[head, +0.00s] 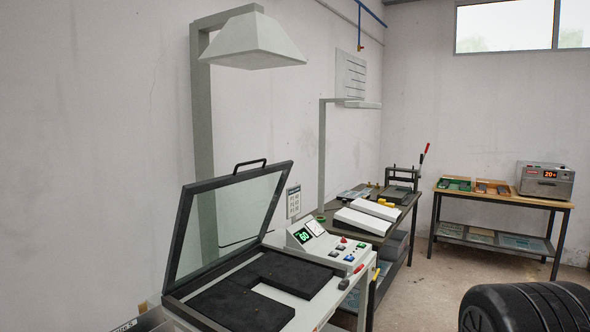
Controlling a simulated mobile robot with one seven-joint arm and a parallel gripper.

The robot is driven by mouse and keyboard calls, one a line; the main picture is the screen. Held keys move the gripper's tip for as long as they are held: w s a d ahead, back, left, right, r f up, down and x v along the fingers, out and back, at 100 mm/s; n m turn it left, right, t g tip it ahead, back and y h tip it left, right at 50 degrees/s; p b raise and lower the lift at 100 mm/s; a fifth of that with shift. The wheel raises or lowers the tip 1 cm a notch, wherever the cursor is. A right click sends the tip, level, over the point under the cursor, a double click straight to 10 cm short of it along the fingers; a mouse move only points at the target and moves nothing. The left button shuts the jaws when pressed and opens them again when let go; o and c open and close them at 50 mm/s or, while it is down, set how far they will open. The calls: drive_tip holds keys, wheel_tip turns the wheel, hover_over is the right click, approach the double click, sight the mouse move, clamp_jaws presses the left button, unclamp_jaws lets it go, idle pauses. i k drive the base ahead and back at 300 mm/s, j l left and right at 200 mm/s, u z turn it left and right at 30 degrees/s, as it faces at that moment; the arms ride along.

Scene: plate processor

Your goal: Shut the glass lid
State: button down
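The glass lid (235,212) stands raised on the plate processor, a clear pane in a dark frame. It is tilted up from its lower edge, along the wall side of the unit. A black handle (250,163) sits on its top edge. Below it, the unit's bed is open, with black pads (240,303) lying on it. A control panel (327,245) with a green display and several buttons is at the bed's far end. My gripper is not in view.
A lamp hood (252,45) on a post hangs above and behind the lid. A side table (400,197) with trays and a red-handled press stands beyond the panel. A wooden bench (500,198) is farther right. A large black ribbed shape (530,307) fills the lower right corner. Some floor between is clear.

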sight(188, 191)
drive_tip(key=i+l+z, duration=0.4)
drive_tip(key=i+z, duration=0.15)
drive_tip(key=i, duration=0.2)
drive_tip(key=i+l+z, duration=0.1)
drive_tip(key=i+z, duration=0.2)
drive_tip(key=i+u, duration=0.3)
drive_tip(key=u, duration=0.2)
drive_tip(key=i+u, duration=0.3)
drive_tip(key=u, duration=0.2)
drive_tip(key=i+l+u, duration=0.2)
drive_tip(key=u, duration=0.25)
drive_tip(key=i+l, duration=0.05)
drive_tip(key=i, duration=0.05)
